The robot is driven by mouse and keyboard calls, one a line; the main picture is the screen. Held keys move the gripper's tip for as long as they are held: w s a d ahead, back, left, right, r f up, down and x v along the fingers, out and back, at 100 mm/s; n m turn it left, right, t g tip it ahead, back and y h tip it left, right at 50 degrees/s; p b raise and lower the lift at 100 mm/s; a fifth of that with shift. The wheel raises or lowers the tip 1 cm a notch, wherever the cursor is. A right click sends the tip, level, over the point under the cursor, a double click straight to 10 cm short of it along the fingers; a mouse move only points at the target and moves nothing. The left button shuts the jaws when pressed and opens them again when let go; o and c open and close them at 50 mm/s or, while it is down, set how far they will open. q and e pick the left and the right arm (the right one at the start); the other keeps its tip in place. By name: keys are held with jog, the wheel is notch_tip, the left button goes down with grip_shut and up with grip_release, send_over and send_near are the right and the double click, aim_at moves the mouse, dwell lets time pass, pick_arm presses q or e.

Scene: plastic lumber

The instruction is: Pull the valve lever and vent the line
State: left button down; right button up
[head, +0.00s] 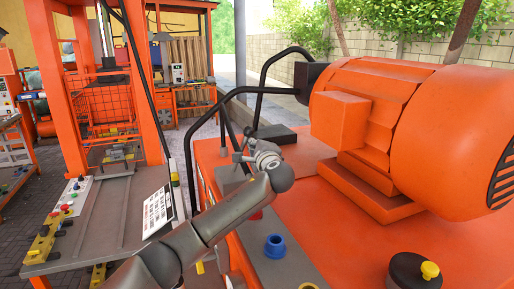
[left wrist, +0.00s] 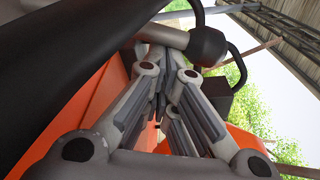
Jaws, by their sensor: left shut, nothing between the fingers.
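My left arm reaches in from the bottom left of the head view. Its gripper (head: 240,155) is small there, above the front left edge of the orange machine's deck. In the left wrist view the left gripper (left wrist: 161,85) has its fingers together with nothing seen between them. A grey bar ending in a dark round knob (left wrist: 208,47), which looks like the valve lever, crosses just beyond the fingers. I cannot tell whether they touch it. In the head view I cannot clearly separate the lever from the gripper. My right gripper is not in view.
A large orange motor (head: 410,125) fills the right side of the deck. Black curved rails (head: 215,100) rise behind the gripper. A blue cap (head: 275,246) and a black cap with a yellow knob (head: 430,270) stand on the deck. An orange press frame (head: 150,90) stands left.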

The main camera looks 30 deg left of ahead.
pick_arm(q)
jog(key=shift+s+a+r, duration=0.15)
jog(key=shift+a, duration=0.05)
jog(key=s+a+r+n+t+y+b, duration=0.1)
jog(key=s+a+n+b, duration=0.4)
jog(key=n+b, duration=0.4)
jog(key=shift+s+a+r+n+b, duration=0.4)
jog(key=shift+s+b, duration=0.15)
jog(key=shift+s, duration=0.2)
dwell(0.3)
